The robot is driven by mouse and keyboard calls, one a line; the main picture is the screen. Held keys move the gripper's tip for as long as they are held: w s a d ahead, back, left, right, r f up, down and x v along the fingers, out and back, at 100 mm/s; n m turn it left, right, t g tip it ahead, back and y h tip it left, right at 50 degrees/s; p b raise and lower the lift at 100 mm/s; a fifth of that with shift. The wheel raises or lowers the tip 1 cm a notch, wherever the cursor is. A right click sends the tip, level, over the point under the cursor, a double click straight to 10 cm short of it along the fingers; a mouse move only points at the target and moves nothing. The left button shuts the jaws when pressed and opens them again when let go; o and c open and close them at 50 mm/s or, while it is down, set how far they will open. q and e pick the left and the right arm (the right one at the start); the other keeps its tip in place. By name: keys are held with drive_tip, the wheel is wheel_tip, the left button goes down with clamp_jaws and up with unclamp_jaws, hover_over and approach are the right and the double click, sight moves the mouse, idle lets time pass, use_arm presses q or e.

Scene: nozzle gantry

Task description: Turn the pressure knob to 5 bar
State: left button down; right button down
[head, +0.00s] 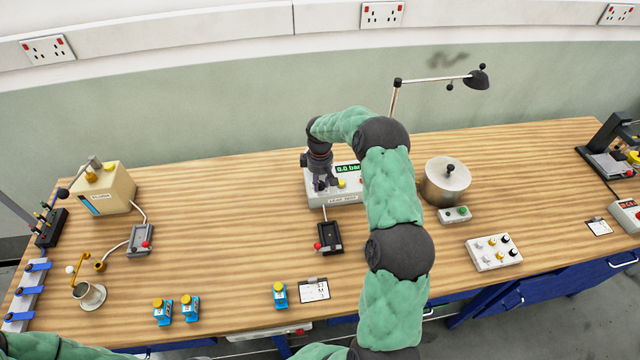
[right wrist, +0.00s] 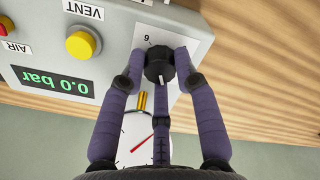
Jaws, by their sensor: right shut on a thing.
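The pressure knob (right wrist: 158,66) is black with a pale pointer mark and sits on the front panel of a white control box (head: 348,195). My right gripper (right wrist: 160,70) has its purple fingers closed around the knob; in the head view it (head: 322,182) comes down onto the box from above. A figure 6 shows on the scale beside the knob; the fingers hide most other marks. The green display (head: 348,169) reads 0.0 bar, and it shows upside down in the right wrist view (right wrist: 52,81). A dial with a red needle (right wrist: 143,143) is partly hidden behind the fingers. My left gripper is out of view.
A yellow button (right wrist: 82,42) marked VENT is close beside the knob. A small unit with a red-tipped lever (head: 329,237) stands in front of the box. A steel pot (head: 447,181) is to the right, and a cream box (head: 103,188) is at the left.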

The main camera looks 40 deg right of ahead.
drive_tip(key=m+b, duration=0.1)
drive_tip(key=m, duration=0.4)
drive_tip(key=shift+f+m+b, duration=0.15)
drive_tip(key=shift+m+b, duration=0.15)
drive_tip(key=m+b, duration=0.1)
drive_tip(key=m, duration=0.5)
drive_tip(key=m+b, duration=0.1)
drive_tip(key=m, duration=0.4)
drive_tip(key=shift+m, duration=0.3)
drive_tip(key=m+b, duration=0.1)
drive_tip(key=m, duration=0.4)
drive_tip(key=shift+m, duration=0.4)
drive_tip(key=c, duration=0.9)
unclamp_jaws()
